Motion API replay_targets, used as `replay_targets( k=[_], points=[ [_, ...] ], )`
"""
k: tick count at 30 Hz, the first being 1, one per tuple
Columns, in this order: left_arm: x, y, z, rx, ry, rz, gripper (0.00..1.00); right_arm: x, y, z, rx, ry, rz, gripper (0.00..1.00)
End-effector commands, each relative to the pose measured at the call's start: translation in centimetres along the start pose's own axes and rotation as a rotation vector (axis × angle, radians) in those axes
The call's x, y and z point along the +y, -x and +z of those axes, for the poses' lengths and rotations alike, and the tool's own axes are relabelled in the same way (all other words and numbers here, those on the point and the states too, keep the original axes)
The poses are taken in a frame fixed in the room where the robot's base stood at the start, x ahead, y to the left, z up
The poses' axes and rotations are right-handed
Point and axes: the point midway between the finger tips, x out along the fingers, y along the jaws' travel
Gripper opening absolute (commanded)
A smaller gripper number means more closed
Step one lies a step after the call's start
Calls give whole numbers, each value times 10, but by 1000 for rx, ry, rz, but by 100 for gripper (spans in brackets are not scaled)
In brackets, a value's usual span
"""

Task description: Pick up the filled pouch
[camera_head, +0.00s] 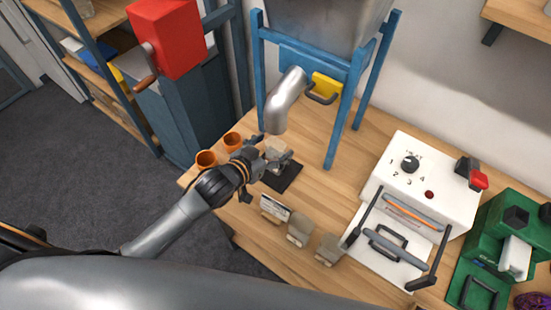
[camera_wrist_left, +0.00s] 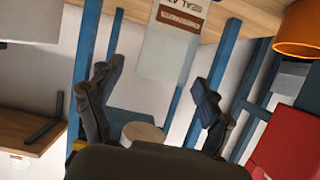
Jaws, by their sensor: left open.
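A small beige pouch (camera_head: 277,150) stands on a dark plate (camera_head: 285,178) below the metal spout (camera_head: 284,100). My left gripper (camera_head: 274,154) is at the pouch and partly covers it. In the left wrist view its two fingers (camera_wrist_left: 155,98) are spread apart. A pale panel (camera_wrist_left: 172,45) with printed lettering and a reddish strip shows between and beyond them; it seems to be the pouch's face, seen upside down. I cannot tell whether either finger touches it. My right gripper is not in view.
Two orange cups (camera_head: 206,159) (camera_head: 233,141) stand left of the gripper. A white card (camera_head: 274,208) and two small beige items (camera_head: 300,230) (camera_head: 329,249) stand nearer the table's front edge. A white machine (camera_head: 424,180) and a green one (camera_head: 497,235) stand right. Blue frame legs (camera_head: 341,130) flank the spout.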

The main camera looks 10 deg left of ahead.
Motion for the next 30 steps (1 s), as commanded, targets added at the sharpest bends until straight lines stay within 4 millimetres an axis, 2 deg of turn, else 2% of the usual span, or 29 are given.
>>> replay_targets(
  k=[4, 13, 21, 24, 30],
  points=[
    [-1, -14, -1, 1, -1, 0, 79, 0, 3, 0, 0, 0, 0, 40],
    [-1, -17, 0, 0, -1, 0, 77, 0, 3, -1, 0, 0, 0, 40],
    [-1, -17, 0, 0, -1, 0, 22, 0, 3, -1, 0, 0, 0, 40],
    [-1, -17, 0, 0, -1, 0, 5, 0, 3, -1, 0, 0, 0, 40],
    [-1, -17, 0, 0, -1, 0, 5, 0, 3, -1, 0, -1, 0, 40]
  ],
)
